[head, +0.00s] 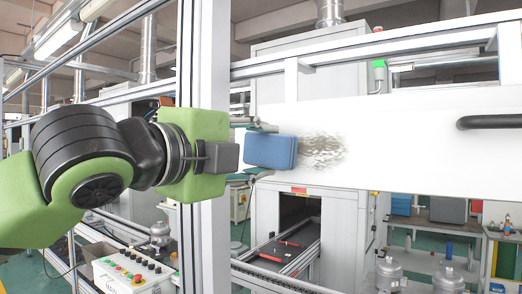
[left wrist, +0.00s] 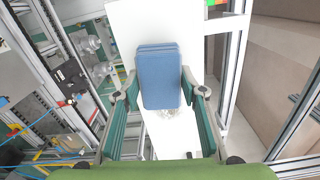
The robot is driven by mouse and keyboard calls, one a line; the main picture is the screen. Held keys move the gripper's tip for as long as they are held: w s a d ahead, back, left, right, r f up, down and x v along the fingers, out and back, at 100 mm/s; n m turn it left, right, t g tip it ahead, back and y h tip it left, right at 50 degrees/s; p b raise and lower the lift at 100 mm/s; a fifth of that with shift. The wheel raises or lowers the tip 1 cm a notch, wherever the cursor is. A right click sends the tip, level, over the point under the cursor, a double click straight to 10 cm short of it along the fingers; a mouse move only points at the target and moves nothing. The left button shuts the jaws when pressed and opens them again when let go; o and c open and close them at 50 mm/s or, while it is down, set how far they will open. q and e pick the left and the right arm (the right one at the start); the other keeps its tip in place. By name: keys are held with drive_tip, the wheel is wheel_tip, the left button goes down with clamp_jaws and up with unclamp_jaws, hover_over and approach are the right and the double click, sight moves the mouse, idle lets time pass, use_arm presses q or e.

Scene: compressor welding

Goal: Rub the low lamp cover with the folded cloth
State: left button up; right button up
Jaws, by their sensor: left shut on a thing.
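The low lamp cover (head: 410,140) is a long white panel across the right half of the head view. A grey-brown smudge (head: 322,152) marks its face near the left end. My left gripper (head: 257,149) is shut on the blue folded cloth (head: 271,152), which lies just left of the smudge, at or very near the cover; contact is not clear. In the left wrist view, the cloth (left wrist: 159,72) sits between the two fingers, with the white cover (left wrist: 128,25) behind it and part of the smudge (left wrist: 176,113) below it. My right gripper is not in view.
A black handle (head: 490,122) sticks out at the cover's right end. An upright aluminium post (head: 215,245) stands close beside my left wrist. A control box with buttons (head: 130,268) is at the lower left. Grey compressors (head: 388,274) stand below the cover.

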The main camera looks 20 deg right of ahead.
use_arm(q)
drive_tip(key=shift+p+x, duration=0.55)
drive_tip(key=shift+x, duration=0.4)
drive_tip(key=shift+s, duration=0.15)
